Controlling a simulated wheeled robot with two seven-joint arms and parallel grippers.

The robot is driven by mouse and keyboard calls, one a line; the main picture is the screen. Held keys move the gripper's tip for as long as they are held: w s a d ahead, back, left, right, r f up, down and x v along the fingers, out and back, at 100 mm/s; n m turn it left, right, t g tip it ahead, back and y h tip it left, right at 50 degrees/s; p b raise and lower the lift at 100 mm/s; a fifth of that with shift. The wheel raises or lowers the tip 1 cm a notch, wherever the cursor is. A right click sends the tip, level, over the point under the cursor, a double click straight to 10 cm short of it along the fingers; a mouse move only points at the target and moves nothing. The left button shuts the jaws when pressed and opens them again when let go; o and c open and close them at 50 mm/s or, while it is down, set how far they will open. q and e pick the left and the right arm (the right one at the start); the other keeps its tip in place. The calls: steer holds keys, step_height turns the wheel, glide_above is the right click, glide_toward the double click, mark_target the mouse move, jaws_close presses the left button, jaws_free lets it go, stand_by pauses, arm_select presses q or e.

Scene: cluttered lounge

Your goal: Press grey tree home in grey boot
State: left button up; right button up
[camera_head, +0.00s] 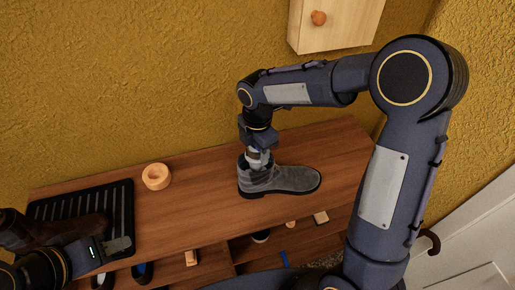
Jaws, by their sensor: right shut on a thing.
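The grey boot (290,179) stands upright on the wooden bench, its toe pointing right. My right gripper (258,153) reaches down from above to the boot's opening. It is shut on the grey tree, which is mostly hidden by the fingers and the boot's collar; how deep the tree sits in the boot cannot be told. My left gripper (118,245) is low at the left, in front of the black ribbed tray, away from the grey boot. Its fingers are too unclear to tell open from shut.
The wooden bench (205,190) is clear between the boot and a round wooden ring (156,176). A black ribbed tray (122,200) with a brown boot (85,228) is at the left. Small items lie on the shelf below. A wooden cabinet (340,22) hangs on the wall.

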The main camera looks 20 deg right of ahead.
steer(key=shift+f+b, duration=0.5)
steer(key=shift+f, duration=0.3)
steer(key=o, duration=1.1)
steer(key=shift+o, duration=0.2)
step_height(320, 180, up, 7)
steer(key=shift+r, duration=0.45)
